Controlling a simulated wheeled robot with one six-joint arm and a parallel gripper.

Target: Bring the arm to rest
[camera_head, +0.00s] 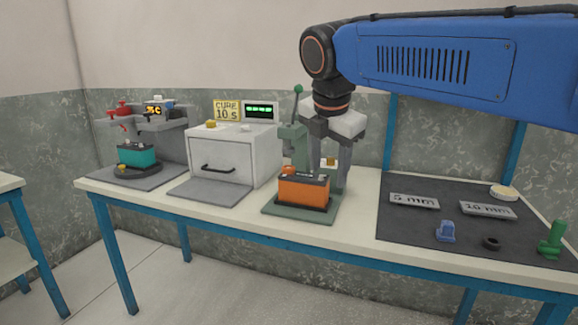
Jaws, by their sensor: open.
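My gripper (329,178) hangs down from my blue arm, beside the green press (294,140). Its two grey fingers are apart, just behind and above the orange battery (303,191). The battery has a dark top and sits upright in a dark holder on the press's green base (272,207). The lower fingertips are partly hidden by the battery, so I cannot tell whether they touch it. I see nothing held between the fingers.
A white oven (233,157) with a "CURE 10 s" sign stands left of the press. A teal battery (137,155) sits in a station at far left. A dark mat (420,225) at right bears labelled plates and small blue, black and green parts.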

